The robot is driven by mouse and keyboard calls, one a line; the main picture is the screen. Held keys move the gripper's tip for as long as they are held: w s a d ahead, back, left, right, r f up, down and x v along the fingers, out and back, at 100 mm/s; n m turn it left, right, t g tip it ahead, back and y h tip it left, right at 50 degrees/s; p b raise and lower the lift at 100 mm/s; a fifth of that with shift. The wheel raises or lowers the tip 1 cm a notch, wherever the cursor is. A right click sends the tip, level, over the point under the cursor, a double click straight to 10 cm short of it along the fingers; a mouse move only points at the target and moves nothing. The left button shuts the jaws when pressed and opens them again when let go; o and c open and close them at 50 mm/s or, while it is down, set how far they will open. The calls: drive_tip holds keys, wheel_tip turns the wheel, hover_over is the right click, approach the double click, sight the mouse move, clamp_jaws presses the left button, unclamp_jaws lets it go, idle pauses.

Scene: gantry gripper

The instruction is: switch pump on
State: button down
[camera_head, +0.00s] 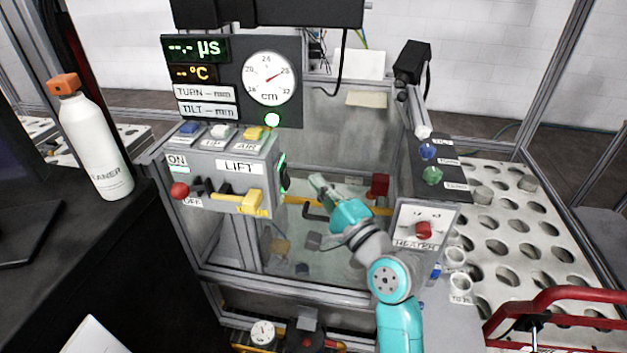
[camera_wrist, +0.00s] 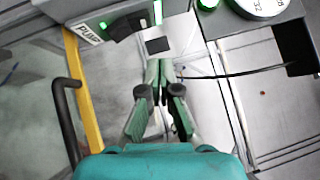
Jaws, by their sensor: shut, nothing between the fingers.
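The PUMP label (camera_wrist: 88,34) shows at the upper left in the wrist view, beside a small green light (camera_wrist: 103,25) and a dark switch-like part (camera_wrist: 124,26). I cannot tell the switch's position. In the head view, the right side of the grey LIFT control box (camera_head: 230,168) has green-lit parts (camera_head: 284,172) seen edge-on. My gripper (camera_head: 317,182) is just right of that side, apart from it, over the tank. In the wrist view my gripper (camera_wrist: 158,66) is shut and empty, with its tips below a dark square (camera_wrist: 158,45).
A yellow bar (camera_wrist: 84,90) and a black bent handle (camera_wrist: 64,110) are left of my gripper. A gauge panel (camera_head: 236,112) stands above the box. A heater box (camera_head: 424,228) is to the right. A white bottle (camera_head: 97,146) stands on the black bench at left.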

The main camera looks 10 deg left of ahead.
drive_tip(key=r+v, duration=0.1)
drive_tip(key=v, duration=0.7)
drive_tip(key=shift+d+r, duration=0.15)
drive_tip(key=shift+r, duration=0.1)
